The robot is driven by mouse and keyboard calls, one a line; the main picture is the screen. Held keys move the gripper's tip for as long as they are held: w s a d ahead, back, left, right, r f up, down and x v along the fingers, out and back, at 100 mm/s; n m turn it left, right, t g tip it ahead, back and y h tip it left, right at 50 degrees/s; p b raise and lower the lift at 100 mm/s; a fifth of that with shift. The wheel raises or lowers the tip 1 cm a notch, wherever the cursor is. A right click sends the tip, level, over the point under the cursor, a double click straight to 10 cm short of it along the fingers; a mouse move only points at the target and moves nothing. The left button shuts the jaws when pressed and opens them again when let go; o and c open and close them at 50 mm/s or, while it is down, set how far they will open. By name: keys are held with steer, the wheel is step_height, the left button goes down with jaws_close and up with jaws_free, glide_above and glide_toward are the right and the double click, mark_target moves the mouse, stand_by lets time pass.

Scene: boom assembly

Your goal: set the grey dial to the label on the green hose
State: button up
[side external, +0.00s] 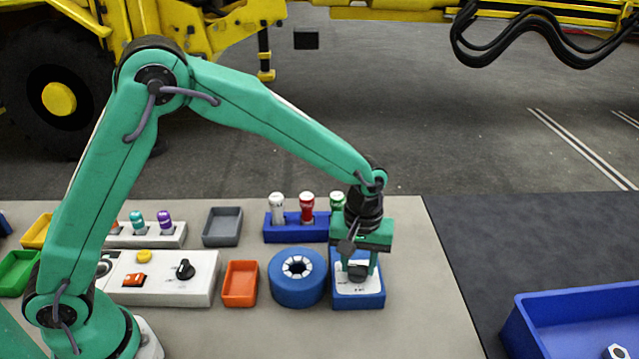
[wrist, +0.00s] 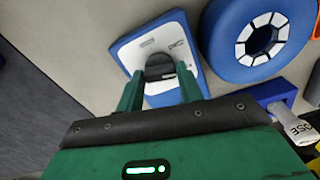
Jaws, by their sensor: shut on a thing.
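The grey dial (side external: 357,273) sits on the white face of a blue box (side external: 358,301) at the right of the table. It also shows in the wrist view (wrist: 159,67), with small printed marks around it that I cannot read. My gripper (side external: 358,262) points down over the box and is shut on the dial, one finger on each side. The green hose (side external: 337,201) stands upright in a blue rack (side external: 283,234) behind the box, partly hidden by my wrist. Its label is not readable here.
A white hose (side external: 277,208) and a red hose (side external: 307,207) share the rack. A blue ring (side external: 297,277) lies just left of the dial box. An orange tray (side external: 240,284) and a white panel with a black knob (side external: 185,268) are farther left. A large blue bin (side external: 517,332) stands at right.

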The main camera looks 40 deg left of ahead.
mark_target(358, 266)
steer(key=n, duration=0.8)
stand_by(0.4)
steer(key=o, duration=1)
steer(key=shift+r, duration=0.1)
step_height(358, 266, up, 7)
steer(key=shift+r, duration=0.35)
